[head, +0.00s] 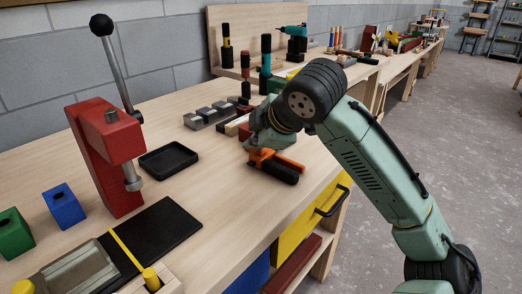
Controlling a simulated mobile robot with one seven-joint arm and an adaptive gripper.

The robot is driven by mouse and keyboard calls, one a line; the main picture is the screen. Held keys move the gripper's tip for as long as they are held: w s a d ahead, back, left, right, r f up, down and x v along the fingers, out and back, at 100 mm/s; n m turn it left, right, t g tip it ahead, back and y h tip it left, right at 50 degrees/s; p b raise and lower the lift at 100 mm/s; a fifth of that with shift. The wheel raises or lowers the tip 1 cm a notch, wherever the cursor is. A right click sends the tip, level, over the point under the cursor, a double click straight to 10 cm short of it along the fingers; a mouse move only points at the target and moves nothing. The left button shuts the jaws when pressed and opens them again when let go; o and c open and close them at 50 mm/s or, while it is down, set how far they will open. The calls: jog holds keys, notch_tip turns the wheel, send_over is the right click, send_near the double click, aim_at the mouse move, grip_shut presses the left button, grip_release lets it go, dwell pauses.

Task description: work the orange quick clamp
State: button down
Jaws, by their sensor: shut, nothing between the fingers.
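The orange quick clamp (276,160) is on the wooden bench near its front edge, with orange arms and a dark handle (280,172) pointing toward the lower right. My gripper (258,148) is low over the bench, right at the far left side of the clamp. It is shut with nothing held. Its fingertips are mostly hidden by the wrist and the clamp, so I cannot tell whether they touch the clamp.
A red arbor press (105,150) stands at left by a black tray (168,160). Grey metal blocks (212,116) sit behind my gripper. Green (13,235) and blue (64,206) blocks and a black mat (155,235) lie nearer. A yellow drawer (305,220) is below the bench edge.

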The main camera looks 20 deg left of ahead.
aim_at(257, 157)
jog(key=shift+f, duration=0.45)
dwell(0.5)
jog(key=shift+r, duration=0.15)
jog(key=shift+r+p, duration=0.7)
jog(key=shift+r, duration=0.15)
notch_tip(257, 157, up, 5)
jog(key=p, duration=0.4)
jog(key=shift+f, duration=0.1)
dwell(0.6)
